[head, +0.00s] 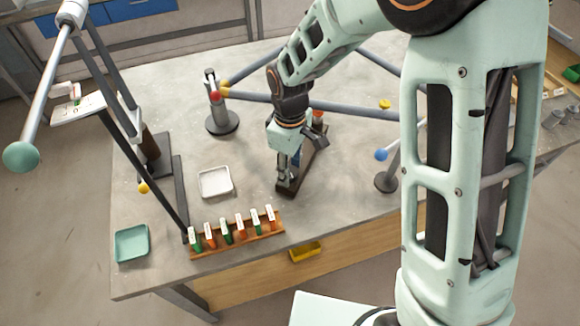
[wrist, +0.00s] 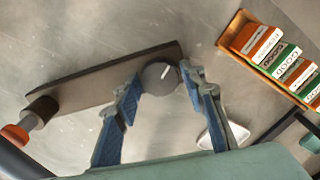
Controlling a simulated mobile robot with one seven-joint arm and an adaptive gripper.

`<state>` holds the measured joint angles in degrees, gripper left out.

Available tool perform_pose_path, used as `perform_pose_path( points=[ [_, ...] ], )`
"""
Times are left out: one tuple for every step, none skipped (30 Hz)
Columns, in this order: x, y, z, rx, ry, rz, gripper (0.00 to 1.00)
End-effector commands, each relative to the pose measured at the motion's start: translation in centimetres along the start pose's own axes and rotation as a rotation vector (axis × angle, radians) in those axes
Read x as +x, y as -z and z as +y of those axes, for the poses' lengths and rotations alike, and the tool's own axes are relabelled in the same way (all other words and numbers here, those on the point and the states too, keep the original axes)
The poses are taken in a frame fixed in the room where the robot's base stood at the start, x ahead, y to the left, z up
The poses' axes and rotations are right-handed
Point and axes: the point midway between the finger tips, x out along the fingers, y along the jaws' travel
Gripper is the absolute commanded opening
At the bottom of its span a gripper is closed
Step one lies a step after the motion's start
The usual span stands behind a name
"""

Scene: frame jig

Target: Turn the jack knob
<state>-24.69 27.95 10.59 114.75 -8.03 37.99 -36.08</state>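The jack knob (wrist: 158,79) is a dark grey round cap with a white mark, at the right end of a long dark base bar (wrist: 85,82) in the wrist view. My gripper (wrist: 161,76) has its two blue fingertips on opposite sides of the knob, seemingly against its edges. In the head view my gripper (head: 288,174) points down over the near end of the bar (head: 314,162), and its fingers hide the knob. A post with an orange top (wrist: 15,135) stands at the bar's other end; it also shows in the head view (head: 318,117).
A rack (head: 240,240) of labelled red and green pieces is at the table's front edge. A white tray (head: 215,182) and green tray (head: 131,243) lie left of my gripper. Frame tubes (head: 300,103) run behind it. A post with a blue ball (head: 382,155) stands right.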

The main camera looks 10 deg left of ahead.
Motion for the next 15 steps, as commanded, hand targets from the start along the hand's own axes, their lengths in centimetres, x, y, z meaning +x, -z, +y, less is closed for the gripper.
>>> perform_pose_path(
  points=[
    [-0.02, 0.01, 0.01, 0.000, 0.000, 0.000, 0.30],
    [-0.02, 0.01, 0.01, 0.000, 0.000, 0.000, 0.27],
    [-0.02, 0.00, 0.01, 0.000, 0.000, 0.000, 0.22],
    [-0.02, 0.01, 0.01, 0.000, 0.000, 0.000, 0.19],
    [-0.02, 0.01, 0.01, 0.000, 0.000, 0.000, 0.16],
    [-0.03, 0.01, 0.01, 0.000, 0.000, 0.000, 0.11],
    [-0.03, 0.01, 0.01, 0.000, 0.000, 0.000, 0.08],
    [-0.03, 0.01, 0.01, 0.000, 0.000, 0.000, 0.08],
    [-0.03, 0.01, 0.01, 0.000, 0.000, 0.000, 0.08],
    [-0.03, 0.01, 0.00, 0.001, 0.000, 0.000, 0.08],
    [-0.02, 0.01, 0.00, 0.003, 0.000, 0.000, 0.08],
    [-0.02, 0.01, 0.01, 0.007, 0.000, 0.000, 0.08],
    [0.00, 0.01, 0.01, 0.012, 0.000, 0.000, 0.08],
    [0.00, 0.01, 0.01, 0.017, 0.000, 0.000, 0.08],
    [0.02, 0.01, 0.01, 0.026, 0.000, 0.000, 0.08]
  ],
)
